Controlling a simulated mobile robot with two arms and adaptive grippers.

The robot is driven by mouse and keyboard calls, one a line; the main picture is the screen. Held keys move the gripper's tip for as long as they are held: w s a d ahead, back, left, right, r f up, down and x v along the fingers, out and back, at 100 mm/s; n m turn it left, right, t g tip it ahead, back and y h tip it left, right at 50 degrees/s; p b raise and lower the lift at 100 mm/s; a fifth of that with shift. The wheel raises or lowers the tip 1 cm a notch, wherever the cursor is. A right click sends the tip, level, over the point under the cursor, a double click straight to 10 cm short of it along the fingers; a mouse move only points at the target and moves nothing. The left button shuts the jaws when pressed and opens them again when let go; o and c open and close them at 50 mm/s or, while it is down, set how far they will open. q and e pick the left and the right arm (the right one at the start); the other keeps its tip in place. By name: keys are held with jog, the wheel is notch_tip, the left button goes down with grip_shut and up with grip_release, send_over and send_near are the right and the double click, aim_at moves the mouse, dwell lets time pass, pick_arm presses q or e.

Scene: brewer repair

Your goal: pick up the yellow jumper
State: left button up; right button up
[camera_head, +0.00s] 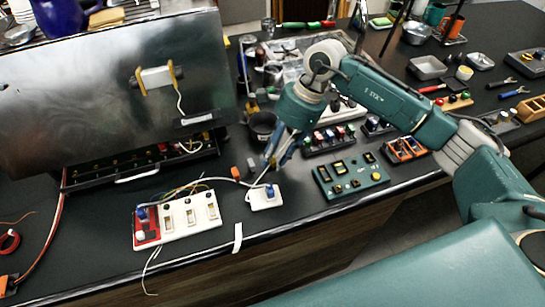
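I cannot single out the yellow jumper with certainty. Thin wires, some yellowish (192,185), arch over a white and red switch board (180,219) at the front of the bench. My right gripper (270,163) points down just behind a small white block with a blue knob (266,197), right of the board. Its fingers are small and partly overlapped, so I cannot tell whether they are open or hold anything. My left gripper is not in view.
A large metal-cased machine (110,85) with an open lower drawer fills the left. A green control panel (350,176) lies right of my gripper. Trays, tools and cups crowd the back and right.

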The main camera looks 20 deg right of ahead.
jog(key=shift+a+f, duration=0.15)
jog(key=shift+f, duration=0.25)
jog(key=shift+c, duration=0.5)
jog(key=c, duration=0.5)
jog(key=shift+c, duration=0.2)
jog(key=shift+r, duration=0.15)
